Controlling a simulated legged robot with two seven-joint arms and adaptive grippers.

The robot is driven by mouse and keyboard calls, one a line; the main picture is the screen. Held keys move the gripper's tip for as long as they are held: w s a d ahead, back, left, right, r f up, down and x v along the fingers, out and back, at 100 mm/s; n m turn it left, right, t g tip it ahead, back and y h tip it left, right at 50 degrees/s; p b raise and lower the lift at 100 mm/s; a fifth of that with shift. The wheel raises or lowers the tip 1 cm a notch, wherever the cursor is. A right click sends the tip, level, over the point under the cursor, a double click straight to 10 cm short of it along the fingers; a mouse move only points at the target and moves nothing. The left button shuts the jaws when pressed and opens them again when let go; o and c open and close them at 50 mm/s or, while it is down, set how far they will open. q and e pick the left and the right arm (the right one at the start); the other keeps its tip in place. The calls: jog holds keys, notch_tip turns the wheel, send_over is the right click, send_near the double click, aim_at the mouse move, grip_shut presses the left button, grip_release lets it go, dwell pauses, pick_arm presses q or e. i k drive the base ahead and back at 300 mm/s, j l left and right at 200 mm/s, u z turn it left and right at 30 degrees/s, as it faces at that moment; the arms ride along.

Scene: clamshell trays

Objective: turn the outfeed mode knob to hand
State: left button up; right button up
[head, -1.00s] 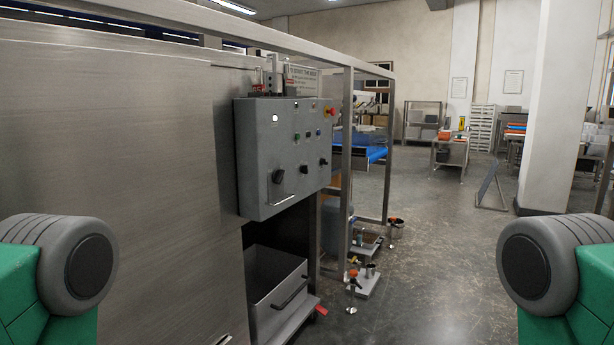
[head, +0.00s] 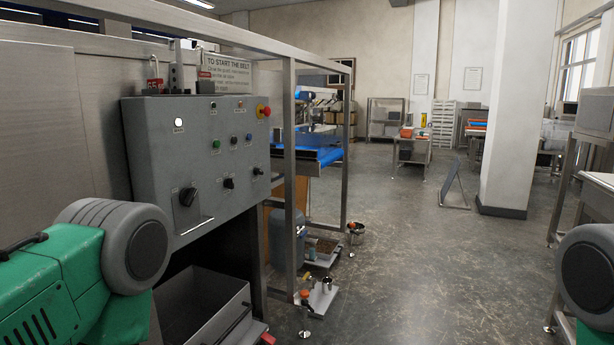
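The grey control panel (head: 150,140) is mounted at the left, in front of the steel machine. It has a large black rotary knob (head: 188,196) at lower left, a smaller black knob (head: 229,183) in the middle and another black knob (head: 257,171) at the right. The labels are too small to read, so I cannot tell which is the outfeed mode knob or where each points. Only green and grey parts of my arms show at the lower left and lower right. Both grippers are out of view.
A red emergency stop (head: 263,111) sits at the panel's upper right. An open steel bin (head: 205,305) is below the panel. Frame posts (head: 290,170) stand just right of it, with a blue belt (head: 315,148) behind.

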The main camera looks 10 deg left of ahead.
aim_at(228, 183)
jog(key=i+l+z, duration=0.1)
jog(key=i, duration=0.5)
jog(key=i+l+z, duration=0.15)
jog(key=i+l, duration=0.15)
jog(key=i, duration=0.25)
jog(key=i+z, duration=0.1)
jog(key=i, duration=0.5)
jog(key=l, duration=0.1)
